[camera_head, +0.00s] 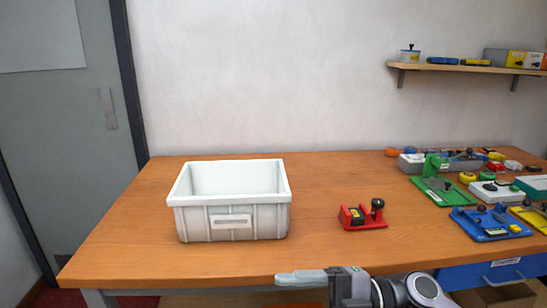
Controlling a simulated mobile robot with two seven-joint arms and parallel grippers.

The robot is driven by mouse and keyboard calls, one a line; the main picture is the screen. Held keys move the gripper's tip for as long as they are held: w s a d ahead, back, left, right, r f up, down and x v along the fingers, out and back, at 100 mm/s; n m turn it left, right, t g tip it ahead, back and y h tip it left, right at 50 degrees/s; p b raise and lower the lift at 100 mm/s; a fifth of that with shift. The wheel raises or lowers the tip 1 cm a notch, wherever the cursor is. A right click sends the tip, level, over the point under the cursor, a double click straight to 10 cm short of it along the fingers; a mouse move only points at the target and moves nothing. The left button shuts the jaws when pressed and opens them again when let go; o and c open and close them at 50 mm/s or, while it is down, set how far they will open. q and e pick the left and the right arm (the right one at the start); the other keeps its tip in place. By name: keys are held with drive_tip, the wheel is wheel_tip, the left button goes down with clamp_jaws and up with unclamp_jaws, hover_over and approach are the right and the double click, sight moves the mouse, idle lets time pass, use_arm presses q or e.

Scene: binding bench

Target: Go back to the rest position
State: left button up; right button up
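One gripper of mine (301,278) shows at the bottom edge, in front of the table's front edge. Its arm comes in from the lower right, so I take it as my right gripper. Its grey fingers point left and are seen from the side. I see nothing held in them, but whether they are open or shut does not show. My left gripper is not in view. A white bin (233,222) stands on the wooden table (330,255), left of the middle. Its visible inside looks empty; its floor is partly hidden.
A red device with a black knob (362,216) stands right of the bin. Several coloured tools, including a green one (440,192) and a blue one (490,225), crowd the right side. A shelf (450,68) hangs above. The table between bin and red device is clear.

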drive_tip(key=w+d+f+m+t+h+p, duration=0.15)
drive_tip(key=d+f+m+t+h, duration=0.25)
drive_tip(key=m+t, duration=0.55)
drive_tip(key=w+d+f+m+t+h, duration=0.2)
drive_tip(key=d+f+m+t+h, duration=0.15)
drive_tip(key=m+t, duration=0.65)
drive_tip(key=s+d+f+m+g+h, duration=0.4)
drive_tip(key=s+f, duration=0.3)
drive_tip(key=f, duration=0.2)
drive_tip(key=s+d+f+m+g+h+p, duration=0.1)
drive_tip(key=s+d+f+m+g+h, duration=0.3)
drive_tip(key=s+f, duration=0.3)
wheel_tip(320, 180, down, 3)
drive_tip(key=shift+s+d+m+h+p, duration=0.35)
drive_tip(key=shift+d+m, duration=0.1)
drive_tip(key=shift+d, duration=0.4)
